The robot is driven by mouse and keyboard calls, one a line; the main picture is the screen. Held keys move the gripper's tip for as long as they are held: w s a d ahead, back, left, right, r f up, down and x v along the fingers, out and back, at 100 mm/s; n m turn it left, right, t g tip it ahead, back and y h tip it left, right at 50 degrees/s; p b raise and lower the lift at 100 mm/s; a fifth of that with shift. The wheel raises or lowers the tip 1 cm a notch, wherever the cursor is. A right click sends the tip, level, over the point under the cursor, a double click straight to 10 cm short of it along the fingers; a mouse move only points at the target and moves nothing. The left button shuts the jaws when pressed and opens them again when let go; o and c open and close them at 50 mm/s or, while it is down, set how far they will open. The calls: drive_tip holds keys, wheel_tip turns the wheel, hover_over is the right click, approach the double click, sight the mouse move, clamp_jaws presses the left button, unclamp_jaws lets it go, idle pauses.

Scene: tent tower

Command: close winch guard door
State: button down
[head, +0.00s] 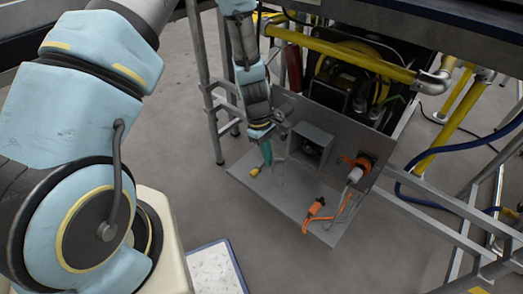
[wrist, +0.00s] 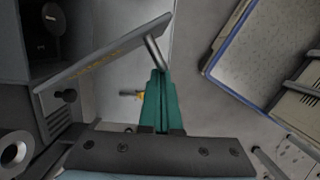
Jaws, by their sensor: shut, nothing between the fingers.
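The winch guard door (wrist: 105,52) is a grey panel with yellow lettering in the wrist view. It stands open, swung out from a dark grey box with an open front. The box (head: 318,136) shows in the head view on a grey shelf. A short round bar (wrist: 154,52) sticks out near the door's free end. My gripper (wrist: 157,74) has green fingers, shut with nothing between them. The fingertips are right by the end of the bar; I cannot tell if they touch. In the head view my gripper (head: 267,160) is just left of the box.
The grey shelf (head: 285,200) carries an orange-handled device (head: 314,208) with a cable and an orange and white plug (head: 357,168). A small yellow part (head: 254,171) is at its left edge. Yellow tubes (head: 350,60) cross above. A blue-edged board (head: 216,268) lies below.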

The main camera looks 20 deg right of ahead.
drive_tip(key=s+d+n+t+h, duration=0.1)
drive_tip(key=s+d+n+t, duration=0.1)
drive_tip(key=s+d+n, duration=0.4)
drive_tip(key=shift+d+n+h, duration=0.3)
drive_tip(key=shift+d+n, duration=1.05)
drive_tip(key=shift+n, duration=1.45)
